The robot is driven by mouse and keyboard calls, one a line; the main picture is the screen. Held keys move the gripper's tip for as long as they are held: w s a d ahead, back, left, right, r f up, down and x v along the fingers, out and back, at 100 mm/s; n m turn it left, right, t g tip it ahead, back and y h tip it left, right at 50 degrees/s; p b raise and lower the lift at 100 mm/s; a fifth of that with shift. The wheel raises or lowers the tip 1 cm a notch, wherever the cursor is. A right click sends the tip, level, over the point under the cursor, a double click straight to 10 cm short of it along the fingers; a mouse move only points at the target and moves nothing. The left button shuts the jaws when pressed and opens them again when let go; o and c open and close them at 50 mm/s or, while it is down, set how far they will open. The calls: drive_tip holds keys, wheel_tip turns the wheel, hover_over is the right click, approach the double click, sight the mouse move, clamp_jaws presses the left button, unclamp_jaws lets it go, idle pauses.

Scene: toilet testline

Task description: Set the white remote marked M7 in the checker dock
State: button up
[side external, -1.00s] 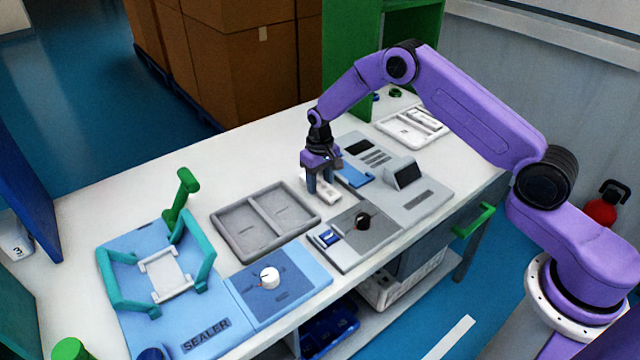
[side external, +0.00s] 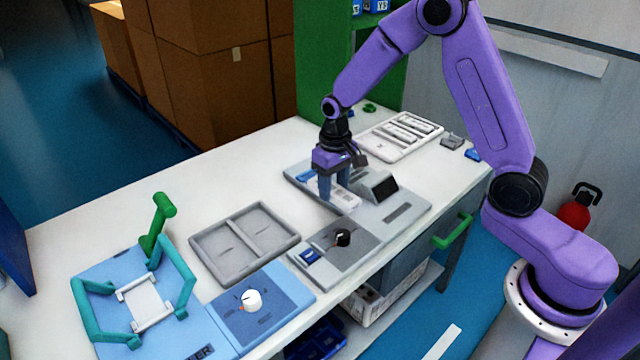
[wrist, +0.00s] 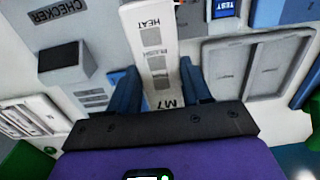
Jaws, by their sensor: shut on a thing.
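The white remote (wrist: 155,45) marked M7, with HEAT and other labels, is between the fingers of my gripper (wrist: 160,88) in the wrist view. In the side view my gripper (side external: 336,190) is shut on the remote (side external: 348,198), fingers pointing down, over the grey checker (side external: 408,208). The checker has a raised dark screen (side external: 378,186). A blue strip (side external: 305,176) on the checker shows left of my fingers; the fingers hide the rest of it. I cannot tell whether the remote touches the checker. The wrist view shows the CHECKER label (wrist: 55,17).
A white tray (side external: 375,153) with several white remotes lies behind the checker. The grey two-part tray (side external: 203,256), the knob panel (side external: 325,265) with a blue TEST button (side external: 310,256), and the blue sealer (side external: 185,325) with teal arms lie left and in front.

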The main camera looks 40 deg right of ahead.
drive_tip(key=shift+s+d+r, duration=0.1)
drive_tip(key=shift+s+r, duration=0.3)
drive_tip(key=shift+s, duration=0.25)
drive_tip(key=w+d+r, duration=0.1)
drive_tip(key=d+r, duration=0.1)
drive_tip(key=d, duration=0.6)
drive_tip(key=w+f, duration=0.2)
drive_tip(key=w, duration=0.2)
drive_tip(key=w+f, duration=0.3)
drive_tip(key=w, duration=0.1)
drive_tip(key=w+f, duration=0.3)
drive_tip(key=w, duration=0.1)
drive_tip(key=shift+w+d+f, duration=0.1)
drive_tip(key=shift+w+d, duration=0.15)
drive_tip(key=shift+d, duration=0.1)
drive_tip(key=shift+w+f, duration=0.5)
drive_tip(key=shift+f, duration=0.1)
drive_tip(key=shift+w+f, duration=0.1)
drive_tip(key=shift+f, duration=1.45)
drive_tip(key=shift+f, duration=0.1)
drive_tip(key=o, duration=1.1)
